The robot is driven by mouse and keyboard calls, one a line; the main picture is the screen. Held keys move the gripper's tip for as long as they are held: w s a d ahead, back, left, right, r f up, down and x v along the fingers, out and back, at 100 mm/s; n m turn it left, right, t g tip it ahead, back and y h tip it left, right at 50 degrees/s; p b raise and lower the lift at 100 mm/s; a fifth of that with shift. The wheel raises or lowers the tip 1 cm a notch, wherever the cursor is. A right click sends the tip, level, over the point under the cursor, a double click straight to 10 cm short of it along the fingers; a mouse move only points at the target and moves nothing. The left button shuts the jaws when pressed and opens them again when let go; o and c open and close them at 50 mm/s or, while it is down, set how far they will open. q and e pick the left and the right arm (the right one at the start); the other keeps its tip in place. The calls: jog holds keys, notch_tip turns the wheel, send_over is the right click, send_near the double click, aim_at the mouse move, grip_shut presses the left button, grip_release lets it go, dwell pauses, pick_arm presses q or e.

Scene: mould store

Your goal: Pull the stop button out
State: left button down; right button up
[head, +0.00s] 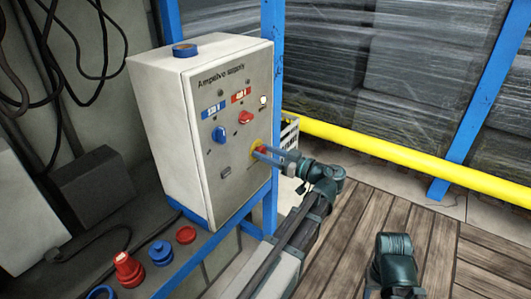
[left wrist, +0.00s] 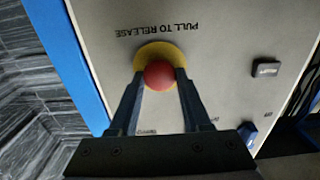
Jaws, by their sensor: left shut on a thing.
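The stop button (left wrist: 160,76) is a red round knob on a yellow disc, on the front panel of a pale grey control box (head: 163,110). In the left wrist view the words "PULL TO RELEASE" stand upside down beside it. My left gripper (left wrist: 161,80) is shut on the red knob, one finger on each side. In the head view my left gripper (head: 259,153) reaches the lower right of the panel and partly hides the button. The dark arm part at the bottom right of the head view shows no fingers.
The panel also carries a blue knob (head: 219,134), a red knob (head: 246,117) and a small black switch (left wrist: 266,68). Red and blue fittings (head: 129,269) stand on the bench at lower left. A yellow rail (head: 400,160) runs behind. Wooden floor lies at right.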

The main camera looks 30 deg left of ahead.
dwell(0.3)
pick_arm(q)
jog(key=shift+d, duration=0.6)
jog(key=shift+c, duration=1.8)
grip_release()
jog(key=s+d, duration=0.1)
jog(key=d, duration=1.3)
jog(key=shift+s+a, duration=0.1)
